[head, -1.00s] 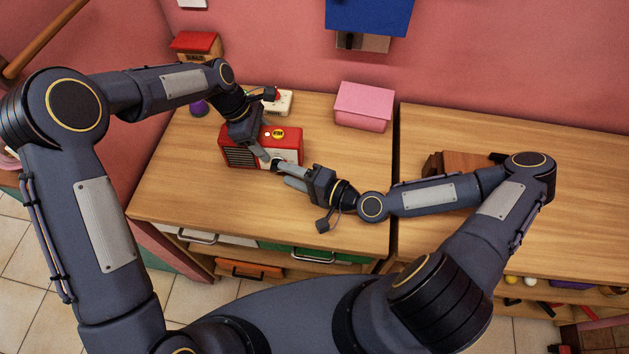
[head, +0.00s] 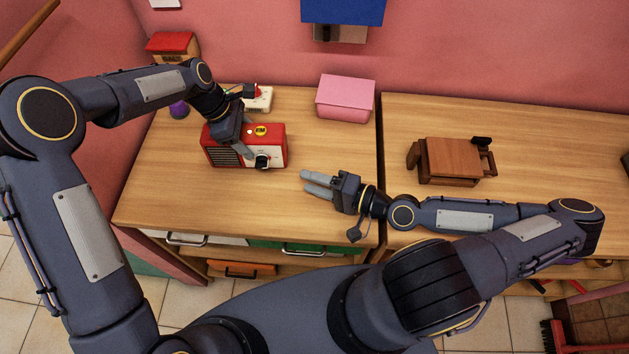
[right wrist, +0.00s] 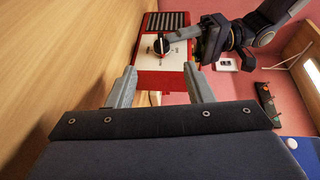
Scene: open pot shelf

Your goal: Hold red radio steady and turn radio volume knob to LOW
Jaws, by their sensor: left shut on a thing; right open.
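The red radio (head: 276,138) stands upright on the left wooden cabinet top, with a dark grille on its left side and a pale front panel. My left gripper (head: 247,150) is shut on the radio from above and behind, its finger lying over the front. The black volume knob (head: 262,162) sits low on the front panel; it also shows in the right wrist view (right wrist: 161,46), with a white pointer mark. Its labels are too small to read. My right gripper (head: 318,183) is open and empty, to the right of the radio and apart from it.
A pink box (head: 345,97) stands at the back right of the same top. A white device (head: 259,100) stands behind the radio. A brown wooden object (head: 450,160) lies on the right-hand cabinet. The front of the left top is clear.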

